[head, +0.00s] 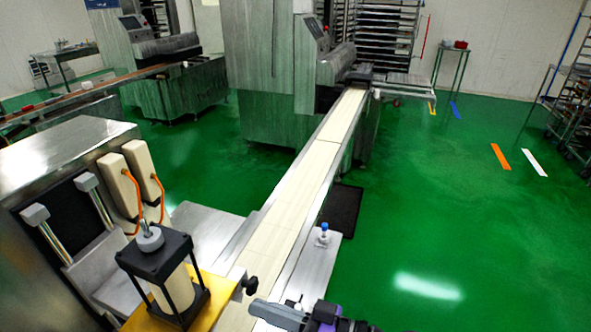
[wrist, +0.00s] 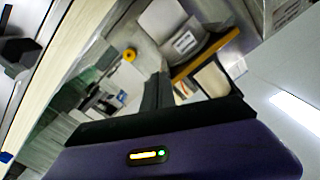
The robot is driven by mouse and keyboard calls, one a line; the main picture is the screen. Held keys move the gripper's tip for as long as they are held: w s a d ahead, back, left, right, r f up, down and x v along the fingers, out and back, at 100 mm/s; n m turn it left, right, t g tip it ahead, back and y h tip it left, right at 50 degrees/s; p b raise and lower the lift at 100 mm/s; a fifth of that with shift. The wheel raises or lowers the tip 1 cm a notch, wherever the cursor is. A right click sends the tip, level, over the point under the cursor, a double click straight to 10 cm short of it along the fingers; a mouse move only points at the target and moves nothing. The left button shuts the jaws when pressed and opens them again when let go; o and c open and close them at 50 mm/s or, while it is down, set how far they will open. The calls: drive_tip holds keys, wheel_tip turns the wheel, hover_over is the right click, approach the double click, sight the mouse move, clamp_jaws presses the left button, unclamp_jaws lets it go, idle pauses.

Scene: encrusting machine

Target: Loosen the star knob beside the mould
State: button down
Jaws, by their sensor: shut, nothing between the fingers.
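A small dark knob (head: 250,285), which looks like the star knob, sticks out at the right end of the yellow plate (head: 212,312) in the head view. Left of it, a black frame (head: 155,250) with a cream cylinder (head: 179,288) inside stands on that plate; I take this as the mould. My gripper (head: 258,308) is at the bottom of the head view, just below and right of the knob, apart from it. In the wrist view my gripper (wrist: 158,77) shows dark fingers together, with nothing held. I cannot make out the knob clearly there.
A pale conveyor belt (head: 305,175) runs from beside the plate to a large machine (head: 265,75) at the back. A blue-topped knob (head: 324,232) stands on the metal ledge right of the belt.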

drive_tip(key=shift+w+a, duration=0.15)
drive_tip(key=shift+a, duration=0.35)
drive_tip(key=shift+w+d+r, duration=0.1)
drive_tip(key=shift+w+r, duration=0.05)
idle(0.4)
drive_tip(key=shift+w+d+f+b, duration=0.3)
drive_tip(key=shift+w+b, duration=0.3)
drive_tip(key=shift+b, duration=1.15)
drive_tip(key=shift+s+f+b+v, duration=0.15)
drive_tip(key=shift+b+v, duration=0.1)
drive_tip(key=shift+v, duration=0.7)
drive_tip(key=shift+s+f+b+v, duration=0.15)
drive_tip(key=shift+b+v, duration=0.1)
drive_tip(key=shift+v, duration=0.75)
drive_tip(key=shift+s+f+b+v, duration=0.1)
drive_tip(key=shift+f+b+v, duration=0.15)
drive_tip(key=shift+v, duration=0.7)
drive_tip(key=shift+w+a, duration=0.1)
